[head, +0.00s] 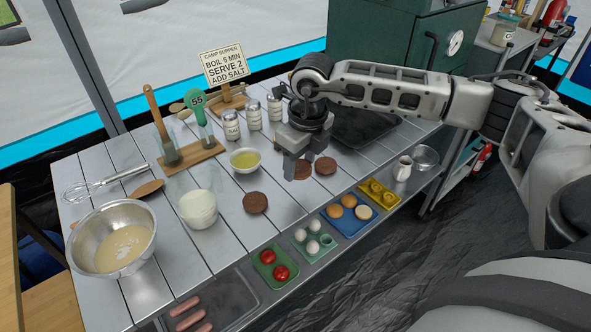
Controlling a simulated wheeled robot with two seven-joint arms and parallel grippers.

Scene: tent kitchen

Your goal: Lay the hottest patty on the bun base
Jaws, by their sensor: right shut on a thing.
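Three brown patties show on the slatted metal table. One patty (255,203) lies alone at the front. Another patty (325,166) lies to the right of my right gripper (297,173). The third patty (304,171) is at that gripper's fingertips, partly hidden by them. My right gripper points down and is shut on this patty, low over the table. A blue tray (350,226) on the front ledge holds buns, among them a pale, flat piece (363,212) that looks like a bun base. A green-headed thermometer (195,98) reading 55 stands in a wooden rack. My left gripper is out of view.
A yellow tray (379,194), an egg tray (314,244) and a green tomato tray (273,268) sit along the front ledge. A bowl of yellow liquid (245,160), shakers (254,115) and a dark flat pan (365,127) stand near the gripper. A mixing bowl (112,236) is at left.

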